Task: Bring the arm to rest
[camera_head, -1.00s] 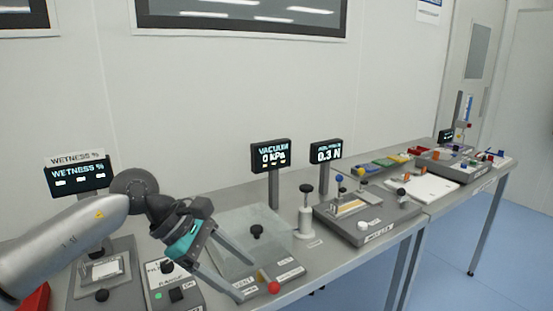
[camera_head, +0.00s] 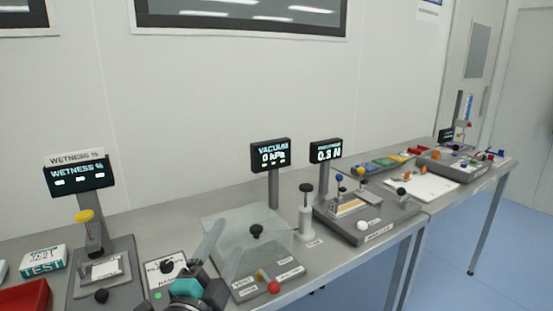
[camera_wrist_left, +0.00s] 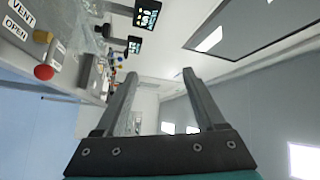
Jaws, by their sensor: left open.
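My left gripper (camera_head: 208,255) is low at the bottom of the head view, in front of the bench, with a finger pointing up. In the left wrist view its two fingers (camera_wrist_left: 160,90) stand wide apart with nothing between them. The left arm behind it is mostly out of the head view. My right gripper is not in view.
Close to the left gripper are a clear-lidded vacuum box (camera_head: 245,235) with a red knob (camera_head: 274,287) and a wetness tester with a yellow knob (camera_head: 84,216). A red tray (camera_head: 25,297) and a TEST box (camera_head: 43,261) are at left. Blue floor (camera_head: 450,260) is clear at right.

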